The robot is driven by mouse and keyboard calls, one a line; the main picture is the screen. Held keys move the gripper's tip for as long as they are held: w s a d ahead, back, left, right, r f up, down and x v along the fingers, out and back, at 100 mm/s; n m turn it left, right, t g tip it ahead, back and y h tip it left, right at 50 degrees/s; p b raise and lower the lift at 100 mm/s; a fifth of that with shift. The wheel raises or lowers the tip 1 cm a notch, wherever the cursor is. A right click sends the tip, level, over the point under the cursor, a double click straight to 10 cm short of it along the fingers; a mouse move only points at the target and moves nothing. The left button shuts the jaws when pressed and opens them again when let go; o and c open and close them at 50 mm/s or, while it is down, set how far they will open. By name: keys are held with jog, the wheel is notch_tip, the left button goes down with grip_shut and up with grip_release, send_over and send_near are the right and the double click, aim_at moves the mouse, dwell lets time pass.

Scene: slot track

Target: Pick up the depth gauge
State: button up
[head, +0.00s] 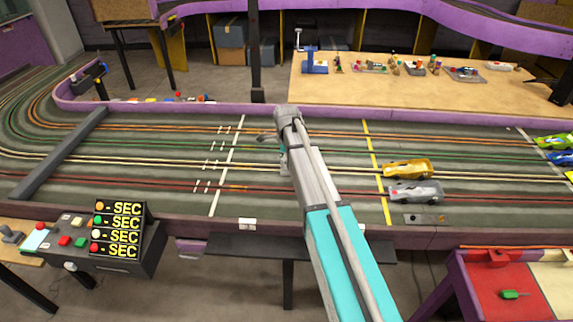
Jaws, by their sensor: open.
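I cannot make out for certain which thing is the depth gauge. A blue block-like device (315,66) stands at the left end of the far wooden table, close to a pale upright post. A small green item (512,294) lies in a red tray at the lower right. My arm reaches from the bottom over the slot track. My gripper (267,138) is at its far end, small and partly hidden by my own wrist, above the track lanes near the white line. It is open, and I see nothing held in it.
The slot track (330,140) has purple walls. A gold car (408,169) and a silver car (415,192) stand on it at right, with more cars at the right edge. A timing box (118,240) stands front left. The far table (430,95) has clear room in front.

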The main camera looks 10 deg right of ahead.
dwell(0.4)
jog(key=c, duration=1.2)
jog(key=shift+r, duration=0.1)
jog(key=shift+r+p, duration=1.25)
jog(key=shift+p, duration=0.05)
jog(key=s+r+p, duration=0.3)
jog(key=s, duration=0.1)
jog(key=s+r+p, duration=0.4)
jog(key=s, duration=0.1)
jog(key=s+r+p, duration=0.3)
jog(key=s, duration=0.2)
jog(key=shift+r, duration=0.2)
